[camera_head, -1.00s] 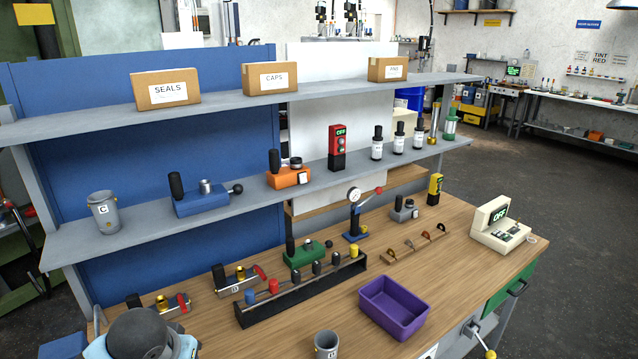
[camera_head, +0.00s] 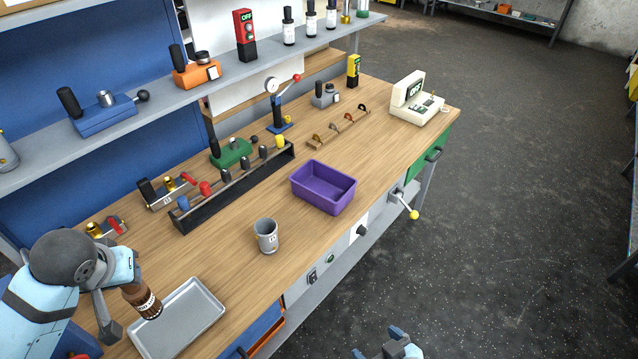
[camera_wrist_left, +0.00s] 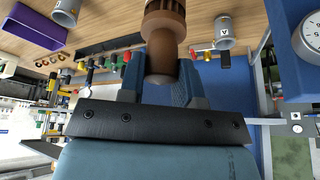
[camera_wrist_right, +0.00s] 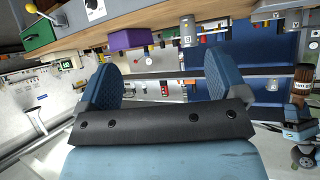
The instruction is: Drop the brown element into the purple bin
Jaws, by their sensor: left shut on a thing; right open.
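Whether the bottle touches the tray is unclear. The purple bin (camera_head: 323,188) stands on the workbench to the right, well apart from the bottle, and looks empty. My right gripper (camera_wrist_right: 160,78) is open and empty, in front of the bench.
The grey tray (camera_head: 180,322) lies at the bench's front left. A grey cup (camera_head: 266,236) stands between tray and bin. A black rack (camera_head: 236,190) with several coloured knobs lies behind. A yellow-tipped lever (camera_head: 408,207) sticks out from the bench front.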

